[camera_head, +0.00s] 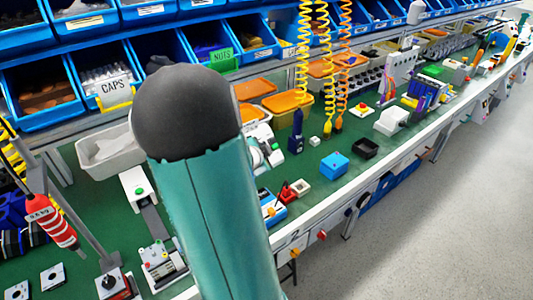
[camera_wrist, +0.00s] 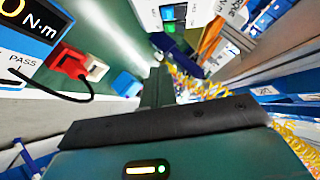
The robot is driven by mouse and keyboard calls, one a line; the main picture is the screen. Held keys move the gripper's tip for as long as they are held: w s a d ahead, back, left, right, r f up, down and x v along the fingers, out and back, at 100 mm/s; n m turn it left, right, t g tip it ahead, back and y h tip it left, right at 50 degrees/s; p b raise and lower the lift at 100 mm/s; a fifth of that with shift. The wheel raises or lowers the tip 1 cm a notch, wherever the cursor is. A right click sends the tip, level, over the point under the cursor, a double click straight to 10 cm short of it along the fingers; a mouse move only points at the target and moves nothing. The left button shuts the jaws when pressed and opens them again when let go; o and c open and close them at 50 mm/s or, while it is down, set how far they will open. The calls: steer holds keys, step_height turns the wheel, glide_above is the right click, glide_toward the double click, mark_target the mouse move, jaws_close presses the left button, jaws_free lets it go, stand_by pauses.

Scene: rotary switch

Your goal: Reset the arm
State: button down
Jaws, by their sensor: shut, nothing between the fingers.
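My arm (camera_head: 215,200), teal with a dark rounded joint, rises through the middle of the head view and hides part of the bench. A pale part of it (camera_head: 268,152) shows just to its right, over the bench. In the wrist view my gripper (camera_wrist: 158,85) is shut and empty, its narrow fingers pointing away above the dark bar. A box with a black knob (camera_head: 108,282) stands at the lower left of the head view. I cannot tell whether it is the rotary switch.
The green bench (camera_head: 335,195) holds a blue box (camera_head: 334,165), a black tray (camera_head: 365,148) and a red connector block (camera_head: 287,194); that block also shows in the wrist view (camera_wrist: 70,62). Coiled hoses (camera_head: 322,70) hang near blue bins (camera_head: 40,92). Grey floor (camera_head: 430,220) is clear at right.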

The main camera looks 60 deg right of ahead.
stand_by(0.6)
steer(key=w+a+r+n+t+y, duration=0.2)
steer(key=w+a+n+t, duration=0.1)
steer(key=w+a, duration=0.3)
steer(key=w+a+r+n+t+y, duration=0.2)
steer(key=w+a+r+n, duration=0.1)
steer(key=w+a, duration=0.3)
steer(key=w+a+r+n+t+y, duration=0.2)
steer(key=a+r+n, duration=0.1)
steer(key=a, duration=0.5)
steer(key=w+a+r+n+t+y, duration=0.15)
steer(key=a+n, duration=0.25)
steer(key=a, duration=0.4)
steer(key=s+a+r+n+g+y, duration=0.1)
steer(key=s+a+r+n+y, duration=0.1)
steer(key=a+n, duration=0.35)
steer(key=s+a+r+n+g+y, duration=0.1)
steer(key=s+a+r+n+y, duration=0.15)
steer(key=a, duration=0.55)
steer(key=s+a+r+n+g, duration=0.1)
steer(key=s+a+n, duration=0.4)
steer(key=s+a, duration=0.2)
steer(key=shift+s+r+g+h, duration=0.3)
steer(key=shift+s+g+h, duration=0.1)
steer(key=shift+s, duration=0.65)
